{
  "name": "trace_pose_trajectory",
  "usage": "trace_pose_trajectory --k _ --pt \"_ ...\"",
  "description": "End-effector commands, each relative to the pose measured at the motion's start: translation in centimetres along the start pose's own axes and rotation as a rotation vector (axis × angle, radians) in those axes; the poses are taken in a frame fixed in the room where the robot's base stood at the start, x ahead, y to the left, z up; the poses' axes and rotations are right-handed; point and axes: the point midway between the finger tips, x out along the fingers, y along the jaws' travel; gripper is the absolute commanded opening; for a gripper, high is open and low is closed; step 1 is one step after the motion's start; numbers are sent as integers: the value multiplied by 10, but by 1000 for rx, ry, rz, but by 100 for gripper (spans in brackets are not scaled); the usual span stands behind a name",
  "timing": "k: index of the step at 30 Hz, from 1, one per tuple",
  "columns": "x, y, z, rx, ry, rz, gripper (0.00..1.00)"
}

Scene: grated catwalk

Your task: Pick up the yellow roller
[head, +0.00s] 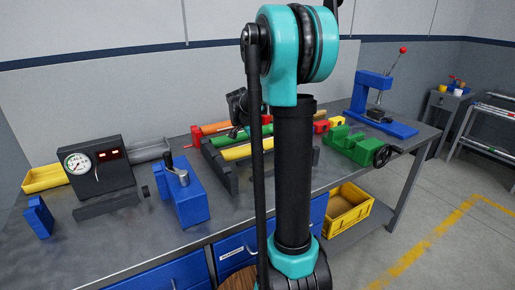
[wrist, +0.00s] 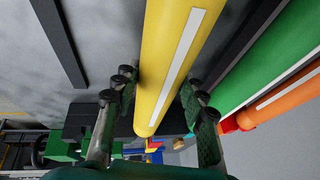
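The yellow roller (head: 236,152) lies on a dark rack on the workbench, in front of a green roller (head: 245,136) and an orange roller (head: 214,127). My arm hides part of it in the head view. In the wrist view the yellow roller (wrist: 168,65), with a white stripe, runs from the top edge down between the two fingers. My gripper (wrist: 157,82) is open, with one finger on each side of the roller. I cannot tell whether the fingers touch it. The green roller (wrist: 258,75) and the orange roller (wrist: 275,105) lie to the right there.
A gauge box (head: 97,170), a blue fixture with a lever (head: 184,195) and a yellow tray (head: 45,179) stand on the left of the bench. A green vise (head: 355,148) and a blue press (head: 372,95) stand on the right. A yellow crate (head: 346,212) is below.

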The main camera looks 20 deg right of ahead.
Motion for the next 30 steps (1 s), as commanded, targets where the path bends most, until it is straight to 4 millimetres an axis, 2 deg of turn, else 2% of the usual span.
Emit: trace_pose_trajectory --k 1,6,9,22,26,30 --pt "0 0 0 0 0 0 30" --pt "0 0 0 0 0 0 9" --pt "0 0 0 0 0 1 0" --pt "-4 -1 -2 0 0 0 0" --pt "-13 -2 -5 0 0 0 0" --pt "-30 -6 -12 0 0 0 0"
